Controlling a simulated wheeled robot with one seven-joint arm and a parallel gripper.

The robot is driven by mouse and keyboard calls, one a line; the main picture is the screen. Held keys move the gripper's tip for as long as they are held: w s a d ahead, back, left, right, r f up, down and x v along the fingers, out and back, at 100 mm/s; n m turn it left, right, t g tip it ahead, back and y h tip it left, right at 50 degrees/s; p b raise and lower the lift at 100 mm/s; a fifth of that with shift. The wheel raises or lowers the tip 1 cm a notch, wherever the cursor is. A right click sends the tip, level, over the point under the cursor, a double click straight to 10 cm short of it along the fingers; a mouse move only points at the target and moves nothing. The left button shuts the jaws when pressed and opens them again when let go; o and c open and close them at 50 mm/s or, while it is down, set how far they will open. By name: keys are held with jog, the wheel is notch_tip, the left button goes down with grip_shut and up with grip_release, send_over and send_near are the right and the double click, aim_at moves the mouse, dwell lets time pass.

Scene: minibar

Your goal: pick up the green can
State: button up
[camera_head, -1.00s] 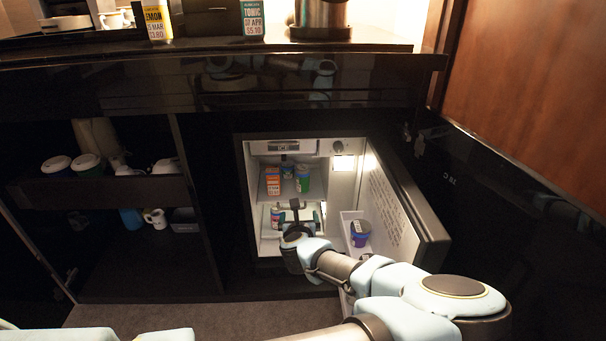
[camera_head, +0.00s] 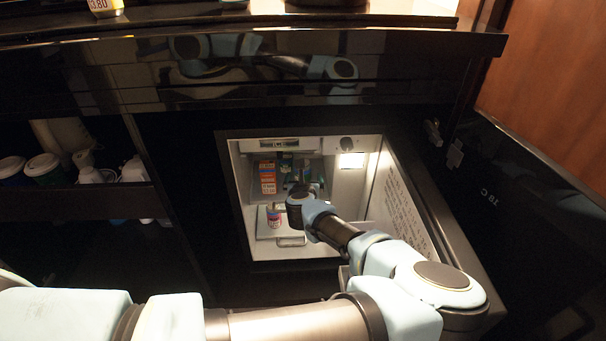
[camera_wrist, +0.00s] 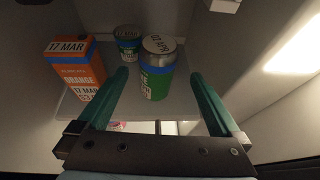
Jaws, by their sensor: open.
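The green can (camera_wrist: 156,80) stands upright on the upper fridge shelf in the wrist view, with a blue band and a pale lid marked with dark print. My gripper (camera_wrist: 160,84) is open, with one green finger on each side of the can. The can's near lower part lies between the fingers, and I cannot tell whether either finger touches it. In the head view my gripper (camera_head: 312,188) is inside the fridge at the shelf, and my wrist hides most of the green can.
An orange juice carton (camera_wrist: 76,68) stands left of the can, close to the left finger. A dark can (camera_wrist: 127,42) stands behind. A small can (camera_head: 273,216) is on the lower level. The fridge door (camera_head: 425,215) is open at right.

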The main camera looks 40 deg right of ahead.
jog(key=b+x, duration=0.1)
jog(key=x, duration=0.2)
jog(key=shift+w+d+f, duration=0.15)
jog(key=shift+w+d, duration=0.05)
jog(key=b+x, duration=0.1)
jog(key=x, duration=0.3)
jog(key=shift+w+a+f+b, duration=0.1)
jog(key=shift+w+a+b, duration=0.1)
jog(key=shift+b, duration=0.2)
jog(key=shift+w+d+f, duration=0.1)
jog(key=shift+w+d, duration=0.2)
jog(key=shift+d, duration=0.1)
grip_shut()
